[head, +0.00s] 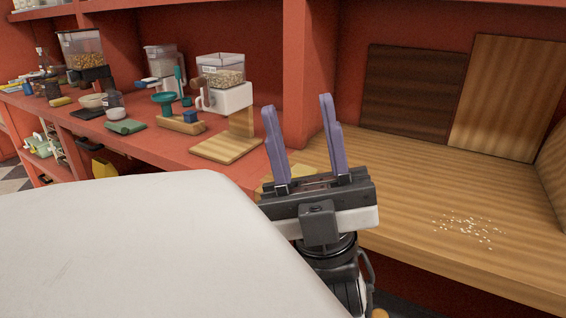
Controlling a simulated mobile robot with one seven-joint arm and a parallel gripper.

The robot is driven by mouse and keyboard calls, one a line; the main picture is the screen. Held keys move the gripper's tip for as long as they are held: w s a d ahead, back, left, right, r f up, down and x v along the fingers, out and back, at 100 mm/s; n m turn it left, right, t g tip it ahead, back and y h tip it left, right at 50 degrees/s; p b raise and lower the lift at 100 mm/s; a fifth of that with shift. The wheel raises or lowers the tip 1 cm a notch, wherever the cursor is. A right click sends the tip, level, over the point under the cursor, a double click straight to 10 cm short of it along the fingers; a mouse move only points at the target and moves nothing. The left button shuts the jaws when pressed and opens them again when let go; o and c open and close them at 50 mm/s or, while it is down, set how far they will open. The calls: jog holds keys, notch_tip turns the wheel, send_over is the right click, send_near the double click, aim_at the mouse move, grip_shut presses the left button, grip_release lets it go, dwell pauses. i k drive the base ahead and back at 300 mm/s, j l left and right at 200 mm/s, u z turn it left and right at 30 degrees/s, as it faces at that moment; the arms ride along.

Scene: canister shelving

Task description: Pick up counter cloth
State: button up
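A flat yellow piece that looks like a folded cloth (304,171) lies at the left end of the wooden counter (400,180). Much of it is hidden behind my gripper, so I cannot tell its full shape. A folded green cloth (125,126) lies on the red shelf to the left. My gripper (297,104) has two purple fingers, spread apart and pointing up in the picture. Nothing shows between them. It appears in front of the yellow piece; I cannot tell the gap.
Pale crumbs (468,232) lie on the counter at right. Two wooden boards (410,95) lean on the back wall. A grain dispenser (222,85) and a wooden board (227,148) stand left of the red upright (308,80). The counter's middle is clear.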

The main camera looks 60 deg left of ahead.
aim_at(298, 171)
jog(key=j+u, duration=0.15)
jog(key=u, duration=1.4)
